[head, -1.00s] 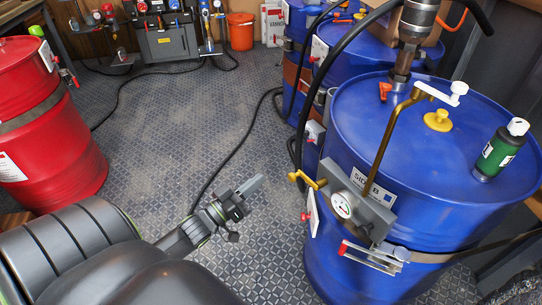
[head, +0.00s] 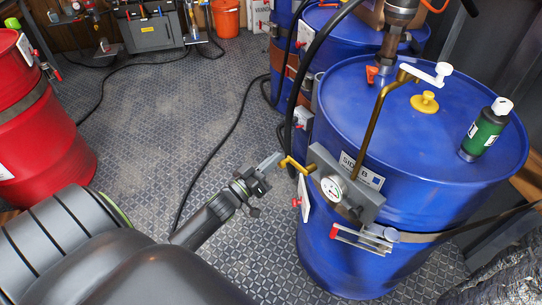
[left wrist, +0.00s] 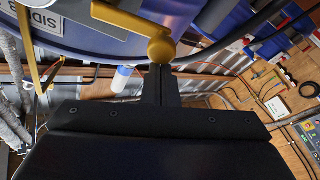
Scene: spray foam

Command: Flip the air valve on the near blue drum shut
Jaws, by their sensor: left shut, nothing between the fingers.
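The near blue drum (head: 410,130) stands upright at the right of the head view. A grey box with a round gauge (head: 332,188) is fixed to its side. A yellow valve lever (head: 291,164) sticks out from the left of this box. My left gripper (head: 272,163) is shut and empty, with its tips right beside the lever's outer end. In the left wrist view the shut fingers (left wrist: 160,84) point at the lever's round yellow end (left wrist: 160,50). I cannot tell whether they touch. My right gripper is not in view.
A red-handled bracket (head: 362,239) sits low on the drum's front. A brass pipe (head: 368,130) rises beside the gauge box, and black hoses (head: 309,75) hang behind the lever. A red drum (head: 40,130) stands at left. The floor (head: 170,120) between is mostly clear.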

